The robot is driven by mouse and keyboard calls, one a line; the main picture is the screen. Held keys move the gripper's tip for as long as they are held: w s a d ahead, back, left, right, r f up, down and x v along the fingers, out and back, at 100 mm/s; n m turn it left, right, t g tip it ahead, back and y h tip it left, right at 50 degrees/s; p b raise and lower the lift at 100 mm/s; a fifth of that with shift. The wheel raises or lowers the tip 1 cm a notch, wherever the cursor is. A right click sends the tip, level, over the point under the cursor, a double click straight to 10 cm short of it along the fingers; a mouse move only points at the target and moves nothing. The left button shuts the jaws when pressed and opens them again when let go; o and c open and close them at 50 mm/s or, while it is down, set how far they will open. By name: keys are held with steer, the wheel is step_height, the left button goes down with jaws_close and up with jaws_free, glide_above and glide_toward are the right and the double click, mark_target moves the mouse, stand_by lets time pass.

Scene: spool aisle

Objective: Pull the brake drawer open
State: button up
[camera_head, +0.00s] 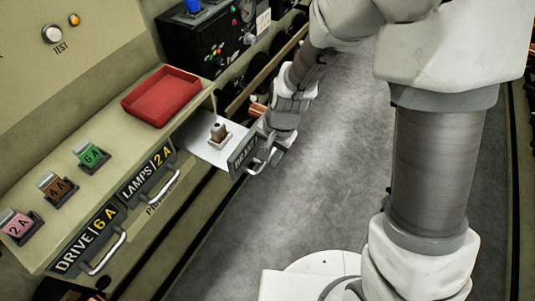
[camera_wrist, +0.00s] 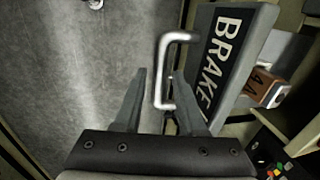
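The brake drawer (camera_head: 243,156) stands pulled out from the bench front in the head view, with its pale inside showing. Its dark front reads BRAKE in the wrist view (camera_wrist: 225,55). Its metal bar handle (camera_wrist: 163,75) lies between the fingertips of my gripper (camera_wrist: 161,75), with a visible gap to the left finger. The right finger is close to the handle; I cannot tell if it touches. My gripper is open. In the head view my gripper (camera_head: 268,152) is at the drawer front, and the fingers are partly hidden. A brown 4A fuse (camera_wrist: 262,88) sits in the drawer.
The LAMPS drawer (camera_head: 148,173) and DRIVE drawer (camera_head: 88,240) are shut beside it. A red tray (camera_head: 160,96) and several coloured fuses, such as the green one (camera_head: 91,152), are on the bench top. The grey aisle floor (camera_head: 270,215) in front is clear.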

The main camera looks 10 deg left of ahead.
steer(key=shift+o, duration=0.3)
steer(key=shift+r, duration=0.35)
steer(key=s+d+r+p, duration=0.1)
steer(key=d+r+p, duration=0.2)
steer(key=r, duration=1.3)
steer(key=shift+r+p, duration=0.2)
steer(key=shift+p, duration=0.35)
steer(key=shift+s, duration=0.1)
steer(key=s+d+r+n+t+h+p, duration=0.1)
steer(key=s+d+r+n+t+p, duration=0.1)
steer(key=s+d+r, duration=0.3)
steer(key=s+d+r+n+t+h+p, duration=0.1)
steer(key=s+d+r, duration=0.4)
steer(key=d+r, duration=0.6)
steer(key=shift+s+r+n+t+p, duration=0.3)
steer(key=shift+n+t+p, duration=0.4)
steer(key=shift+t+p, duration=0.15)
